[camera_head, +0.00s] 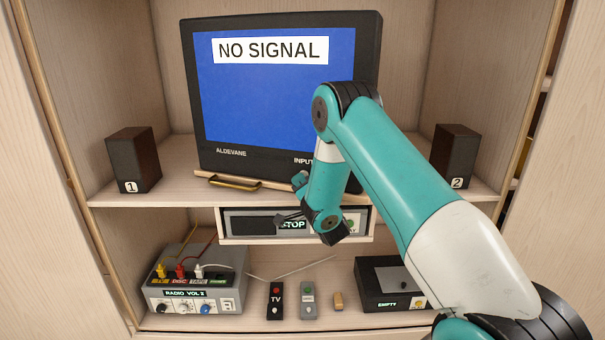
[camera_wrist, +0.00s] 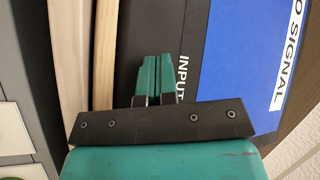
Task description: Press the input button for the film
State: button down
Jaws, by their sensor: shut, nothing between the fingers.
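The dark-framed TV (camera_head: 190,100) stands on the cabinet shelf, its blue screen reading NO SIGNAL. An INPUT label (camera_head: 303,161) is on its lower bezel at the right. No input button can be made out; my arm covers the bezel right of the label. In the wrist view the INPUT label (camera_wrist: 182,75) runs sideways beside my gripper (camera_wrist: 157,58). The teal fingers are together and empty, in front of the bezel and alongside the label. Whether they touch it I cannot tell. In the head view my gripper is small and partly hidden by the wrist.
A deck (camera_head: 255,224) marked STOP sits below the TV. A switch box (camera_head: 195,285) with yellow, red and white plugs stands lower left. Two remotes (camera_head: 275,300) and a black box (camera_head: 385,285) marked EMPTY lie on the lower shelf. Speakers (camera_head: 133,158) (camera_head: 455,155) flank the TV.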

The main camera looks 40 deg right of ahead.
dwell(0.4)
jog(key=shift+s+a+b, duration=0.25)
jog(key=shift+a+b, duration=0.1)
jog(key=shift+b, duration=0.35)
jog(key=s+a+b, duration=0.3)
jog(key=a+b, duration=0.2)
jog(key=b, duration=0.4)
jog(key=shift+s+b, duration=0.25)
jog(key=shift+b, duration=0.1)
dwell(0.3)
